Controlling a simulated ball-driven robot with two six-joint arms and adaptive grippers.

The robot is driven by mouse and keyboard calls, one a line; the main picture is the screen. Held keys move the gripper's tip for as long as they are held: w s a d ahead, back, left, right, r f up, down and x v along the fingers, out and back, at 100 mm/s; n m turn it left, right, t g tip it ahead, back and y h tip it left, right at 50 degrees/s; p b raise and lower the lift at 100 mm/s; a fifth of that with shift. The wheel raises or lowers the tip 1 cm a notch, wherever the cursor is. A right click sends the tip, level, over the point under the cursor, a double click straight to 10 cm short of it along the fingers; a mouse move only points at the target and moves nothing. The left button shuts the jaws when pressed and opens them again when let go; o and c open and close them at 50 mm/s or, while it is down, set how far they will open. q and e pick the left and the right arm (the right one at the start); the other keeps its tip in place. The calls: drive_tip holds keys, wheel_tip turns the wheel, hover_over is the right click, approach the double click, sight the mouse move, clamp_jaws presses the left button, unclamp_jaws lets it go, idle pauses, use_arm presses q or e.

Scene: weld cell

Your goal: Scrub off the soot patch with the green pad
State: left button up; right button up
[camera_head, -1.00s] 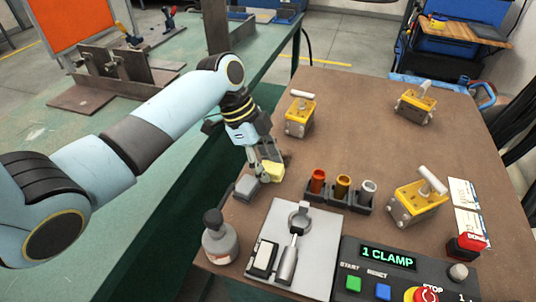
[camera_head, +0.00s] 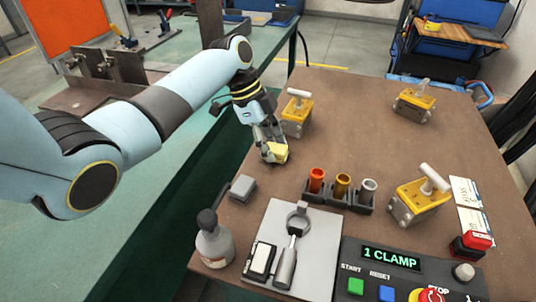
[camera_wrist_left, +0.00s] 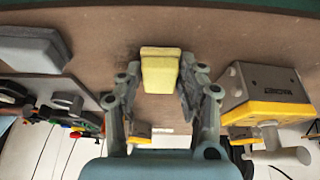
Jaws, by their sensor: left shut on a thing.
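My left gripper (camera_head: 270,152) is shut on a small pale yellow block (camera_head: 277,152), low over the brown table top. In the left wrist view the yellow block (camera_wrist_left: 160,70) sits between the two fingertips (camera_wrist_left: 160,88). Its visible faces look yellow; I cannot make out a green face. I cannot tell whether its underside touches the table. My right gripper is not in view.
A yellow clamp (camera_head: 297,116) stands just behind the gripper. A grey block (camera_head: 242,187) lies to its front left, and a rack of coloured cups (camera_head: 342,190) to its front right. A bottle (camera_head: 214,243) and a control box (camera_head: 405,272) stand in front. The table's middle is clear.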

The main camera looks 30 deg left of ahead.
use_arm(q)
drive_tip(key=shift+w+a, duration=0.1)
drive_tip(key=shift+w, duration=0.15)
